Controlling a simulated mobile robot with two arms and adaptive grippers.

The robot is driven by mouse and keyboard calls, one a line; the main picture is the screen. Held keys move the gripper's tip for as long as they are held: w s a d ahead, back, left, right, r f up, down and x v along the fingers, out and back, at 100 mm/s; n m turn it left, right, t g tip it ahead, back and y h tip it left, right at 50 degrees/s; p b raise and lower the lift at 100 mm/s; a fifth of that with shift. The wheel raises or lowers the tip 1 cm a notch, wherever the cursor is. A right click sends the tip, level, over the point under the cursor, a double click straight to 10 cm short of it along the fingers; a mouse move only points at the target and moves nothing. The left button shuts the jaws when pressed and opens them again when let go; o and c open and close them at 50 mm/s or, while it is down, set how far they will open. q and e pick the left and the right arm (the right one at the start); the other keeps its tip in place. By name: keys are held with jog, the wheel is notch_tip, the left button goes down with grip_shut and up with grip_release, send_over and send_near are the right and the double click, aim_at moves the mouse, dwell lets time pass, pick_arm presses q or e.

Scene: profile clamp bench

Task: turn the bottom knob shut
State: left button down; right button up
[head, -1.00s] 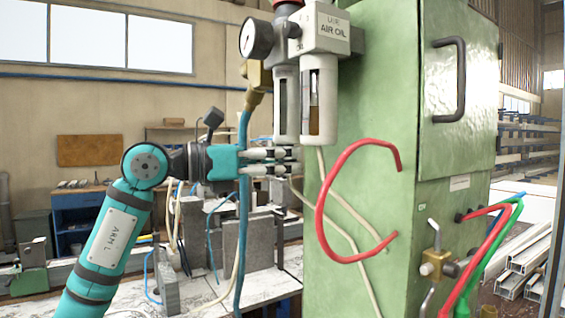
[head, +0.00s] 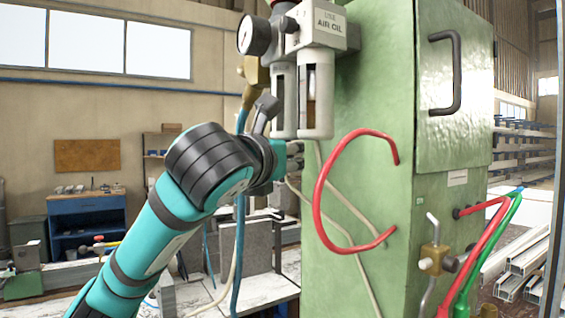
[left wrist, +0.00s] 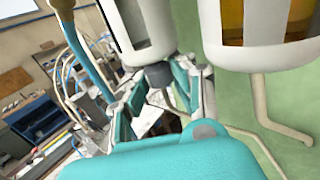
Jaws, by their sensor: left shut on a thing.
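The bottom knob (left wrist: 158,74) is a short dark grey piece under the left bowl (left wrist: 146,25) of the air unit. My left gripper (left wrist: 160,88) has a finger on each side of the knob and is shut on it. In the head view my left gripper (head: 295,158) is just below the two bowls, mostly hidden behind its own wrist, and the knob is hidden there. The right bowl (left wrist: 262,50) holds amber oil. The air unit (head: 318,32) carries a round gauge (head: 252,33). My right gripper is not in view.
A green cabinet (head: 385,100) stands close on the right, with a red hose (head: 322,200) looping from its side. A blue hose (head: 239,240) hangs beside my left wrist. A pale bent tube (left wrist: 262,110) runs below the right bowl. Grey blocks (head: 258,245) stand on the bench.

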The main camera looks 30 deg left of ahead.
pick_arm(q)
jog(key=shift+n+y, duration=0.5)
jog(key=shift+y, duration=0.2)
jog(key=shift+y+b, duration=0.3)
jog(key=c, duration=1)
grip_release()
jog(key=shift+c, duration=0.2)
jog(key=shift+d, duration=0.1)
jog(key=v, duration=1.2)
jog(key=shift+r, duration=0.2)
